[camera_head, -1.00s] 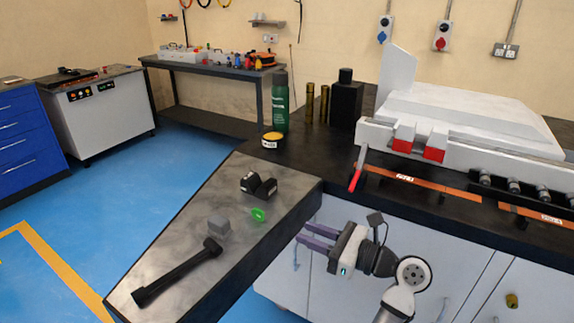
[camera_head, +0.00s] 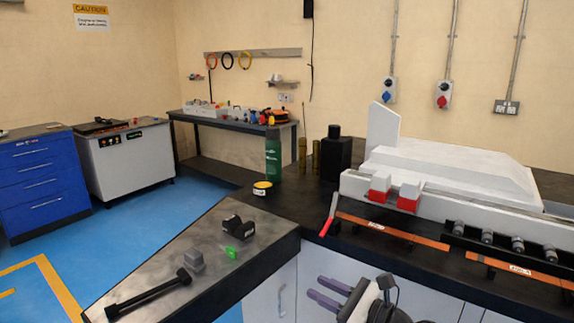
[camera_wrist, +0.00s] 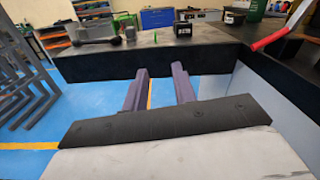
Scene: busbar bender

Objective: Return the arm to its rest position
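My gripper (camera_head: 328,294) shows at the bottom of the head view, in front of the light cabinet doors and below the worktop edge. Its two purple fingers are apart with nothing between them. In the wrist view my gripper (camera_wrist: 158,80) points toward the dark front edge of the bench, with blue floor between the fingers. It touches nothing that I can see. Most of my arm is below the head view's frame.
The metal bench (camera_head: 215,255) holds a black bar tool (camera_head: 148,295), a grey cube (camera_head: 194,260), a green piece (camera_head: 232,253) and black blocks (camera_head: 237,228). The white bending machine (camera_head: 450,180) with a red-handled lever (camera_head: 328,220) stands right. Blue floor lies open at left.

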